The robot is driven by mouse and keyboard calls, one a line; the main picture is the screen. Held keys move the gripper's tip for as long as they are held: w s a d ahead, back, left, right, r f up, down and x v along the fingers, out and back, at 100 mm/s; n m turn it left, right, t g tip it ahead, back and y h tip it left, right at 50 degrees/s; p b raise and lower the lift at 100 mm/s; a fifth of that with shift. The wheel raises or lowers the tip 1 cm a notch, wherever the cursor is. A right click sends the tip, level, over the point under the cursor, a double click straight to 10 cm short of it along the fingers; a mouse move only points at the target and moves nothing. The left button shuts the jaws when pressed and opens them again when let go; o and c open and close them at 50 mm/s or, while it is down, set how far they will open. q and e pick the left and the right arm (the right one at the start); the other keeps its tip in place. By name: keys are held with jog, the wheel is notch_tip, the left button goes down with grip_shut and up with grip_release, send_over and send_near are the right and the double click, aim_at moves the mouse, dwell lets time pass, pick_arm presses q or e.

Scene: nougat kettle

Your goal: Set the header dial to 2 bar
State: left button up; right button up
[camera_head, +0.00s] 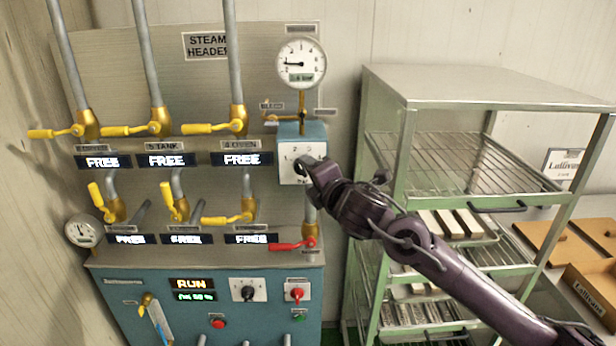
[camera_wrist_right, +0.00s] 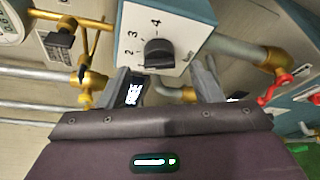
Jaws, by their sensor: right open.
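The header dial is a black knob (camera_wrist_right: 159,53) on a white numbered plate (camera_wrist_right: 178,42) on the front of a blue box. In the head view the plate (camera_head: 290,165) shows under the pressure gauge, with the knob hidden by my right gripper (camera_head: 308,172). In the wrist view my right gripper (camera_wrist_right: 167,72) is open, its two fingers apart at either side, close to the knob. I see no finger touching the knob. Numbers 2, 3 and 4 are readable; I cannot tell which one the knob points to. My left gripper is not in view.
A round gauge (camera_head: 301,63) with a green readout stands above the box. A red-handled valve (camera_head: 294,245) is below it. Yellow valve levers (camera_head: 215,127) and "FREE" displays (camera_head: 241,159) lie left. A green rack (camera_head: 480,85) stands close on the right.

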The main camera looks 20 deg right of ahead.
jog(key=s, duration=0.3)
jog(key=shift+s+d+r+b, duration=0.1)
jog(key=shift+s+r+b, duration=0.15)
jog(key=shift+s+b, duration=0.1)
